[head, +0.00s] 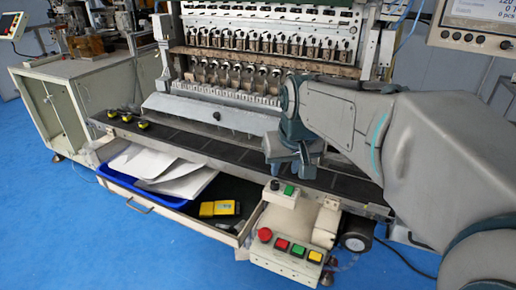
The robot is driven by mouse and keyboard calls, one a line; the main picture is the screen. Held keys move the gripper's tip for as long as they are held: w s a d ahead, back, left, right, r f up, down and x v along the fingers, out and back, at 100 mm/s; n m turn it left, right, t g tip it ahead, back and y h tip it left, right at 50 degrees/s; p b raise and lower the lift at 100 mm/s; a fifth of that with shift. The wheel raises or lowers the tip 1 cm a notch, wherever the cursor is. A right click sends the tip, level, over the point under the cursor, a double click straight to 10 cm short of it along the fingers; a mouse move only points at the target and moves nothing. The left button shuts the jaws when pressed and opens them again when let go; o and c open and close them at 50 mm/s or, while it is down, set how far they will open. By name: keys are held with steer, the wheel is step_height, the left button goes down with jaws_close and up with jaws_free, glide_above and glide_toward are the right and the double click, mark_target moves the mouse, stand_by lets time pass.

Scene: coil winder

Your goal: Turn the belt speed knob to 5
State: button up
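A small pale control box (281,200) sits at the front edge of the machine, below the dark belt. On its top are a small dark knob (275,185), which looks like the belt speed knob, and a green button (289,190). The knob's scale and pointer are too small to read. My gripper (290,171) points down over the belt, just above and behind this box in the picture. It appears apart from the knob. Its fingers are dark and small here, so I cannot tell their opening.
Below is a panel (286,257) with red, green and yellow buttons. An open drawer (145,194) with a blue tray of papers and a yellow device (219,208) juts out at left. Dark-and-yellow parts (142,123) lie on the belt (210,144). Blue floor is clear at lower left.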

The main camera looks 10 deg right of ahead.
mark_target(275, 183)
steer(key=x, duration=0.4)
steer(key=w+x, duration=0.1)
steer(key=x, duration=0.3)
steer(key=w+r+x, duration=0.1)
steer(key=x, duration=0.3)
steer(key=shift+w+f, duration=0.25)
steer(key=shift+w, duration=0.1)
steer(key=shift+c, duration=0.3)
steer(key=c, duration=0.6)
